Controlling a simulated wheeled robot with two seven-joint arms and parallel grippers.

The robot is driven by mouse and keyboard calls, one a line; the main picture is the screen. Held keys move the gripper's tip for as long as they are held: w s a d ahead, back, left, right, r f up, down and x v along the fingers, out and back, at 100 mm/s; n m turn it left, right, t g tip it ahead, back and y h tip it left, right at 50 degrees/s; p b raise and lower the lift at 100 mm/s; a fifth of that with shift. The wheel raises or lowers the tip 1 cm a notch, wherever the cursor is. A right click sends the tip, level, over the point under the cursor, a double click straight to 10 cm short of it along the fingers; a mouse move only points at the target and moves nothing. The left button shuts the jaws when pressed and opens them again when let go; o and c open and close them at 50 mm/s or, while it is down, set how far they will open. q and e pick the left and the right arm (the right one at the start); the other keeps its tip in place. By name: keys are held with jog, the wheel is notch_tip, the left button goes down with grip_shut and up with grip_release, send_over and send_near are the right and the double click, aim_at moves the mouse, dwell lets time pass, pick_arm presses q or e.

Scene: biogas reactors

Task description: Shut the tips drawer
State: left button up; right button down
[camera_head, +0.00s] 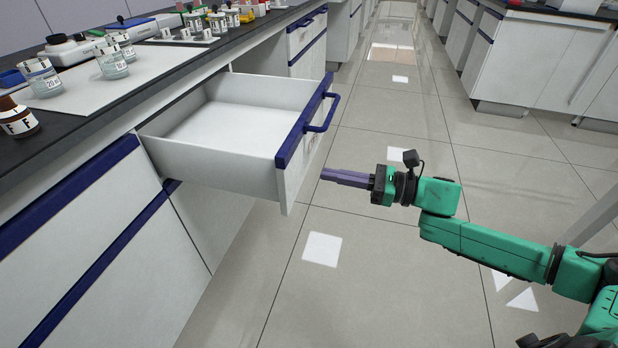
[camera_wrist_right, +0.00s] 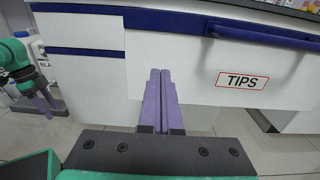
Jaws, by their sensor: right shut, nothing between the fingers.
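The tips drawer (camera_head: 293,155) is pulled well out of the bench, white with a blue top edge, and looks empty inside. Its blue handle (camera_head: 325,112) is on the front. In the right wrist view the drawer front carries a red-framed TIPS label (camera_wrist_right: 242,81). My right gripper (camera_head: 323,174) is shut and empty, pointing at the drawer front below the handle. A small gap seems to lie between them. In the right wrist view its fingers (camera_wrist_right: 160,75) point at the white front left of the label. My left gripper (camera_wrist_right: 44,104) shows small at the left there; its jaws are unclear.
The dark bench top (camera_head: 150,97) above the drawer holds glass jars (camera_head: 112,62), a brown bottle (camera_head: 18,118) and other labware. Closed cabinets stand below it. The tiled floor (camera_head: 380,260) in front of the drawer is clear. Another bench (camera_head: 540,60) stands across the aisle.

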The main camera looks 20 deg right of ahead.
aim_at(295, 168)
jog(key=x, duration=0.4)
jog(key=shift+w+a+r, duration=0.1)
jog(key=shift+w, duration=0.05)
pick_arm(q)
jog(key=shift+w+d+f+t, duration=0.3)
jog(key=shift+w+d+f, duration=0.05)
pick_arm(e)
jog(key=shift+w+a, duration=0.3)
jog(key=shift+a, duration=0.25)
jog(key=shift+w+a, duration=0.1)
jog(key=shift+a, duration=0.05)
